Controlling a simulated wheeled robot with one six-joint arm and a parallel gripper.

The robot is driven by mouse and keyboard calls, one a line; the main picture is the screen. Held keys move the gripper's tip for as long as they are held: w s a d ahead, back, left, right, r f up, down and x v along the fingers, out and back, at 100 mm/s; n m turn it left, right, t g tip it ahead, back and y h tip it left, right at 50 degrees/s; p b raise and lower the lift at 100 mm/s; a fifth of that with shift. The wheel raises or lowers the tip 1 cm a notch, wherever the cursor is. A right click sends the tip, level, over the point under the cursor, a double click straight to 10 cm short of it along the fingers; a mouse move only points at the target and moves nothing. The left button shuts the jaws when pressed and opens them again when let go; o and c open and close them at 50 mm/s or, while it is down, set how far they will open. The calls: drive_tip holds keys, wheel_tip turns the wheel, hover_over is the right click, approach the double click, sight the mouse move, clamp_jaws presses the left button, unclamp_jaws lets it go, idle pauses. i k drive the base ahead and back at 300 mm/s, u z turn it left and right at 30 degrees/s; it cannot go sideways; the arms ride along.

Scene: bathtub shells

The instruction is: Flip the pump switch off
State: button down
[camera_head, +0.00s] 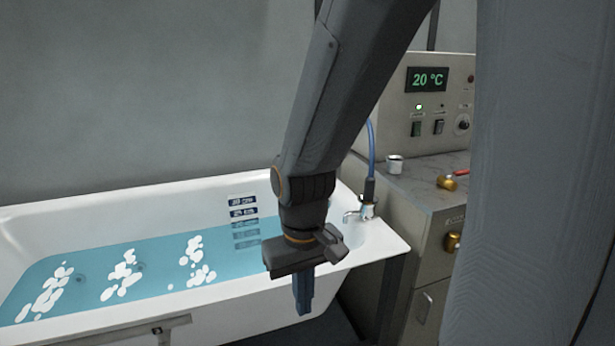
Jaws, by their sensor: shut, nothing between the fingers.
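A beige control panel (397,105) stands at the back right with a green "20 °C" display (427,79). Two rocker-type switches sit below the display: a green-tinted one (416,129) under a lit indicator lamp (419,107), and a darker one (438,127) to its right. The labels are too small to read, so I cannot tell which is the pump switch. My gripper (303,296) points down over the near rim of the bathtub, shut and empty. It is well to the left of and below the panel, touching no switch.
The white bathtub (225,290) holds blue water with several rows of white shells (122,275). A tap (360,213) with a blue hose stands at its right end. A grey column fills the right.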

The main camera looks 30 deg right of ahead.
sight(417, 128)
drive_tip(key=z, duration=1.35)
drive_tip(key=k, duration=1.35)
drive_tip(key=z, duration=0.35)
drive_tip(key=i, duration=0.45)
drive_tip(key=z, duration=0.85)
drive_tip(key=i, duration=1.25)
drive_tip(key=u, duration=0.85)
drive_tip(key=i, duration=0.5)
drive_tip(key=u, duration=0.35)
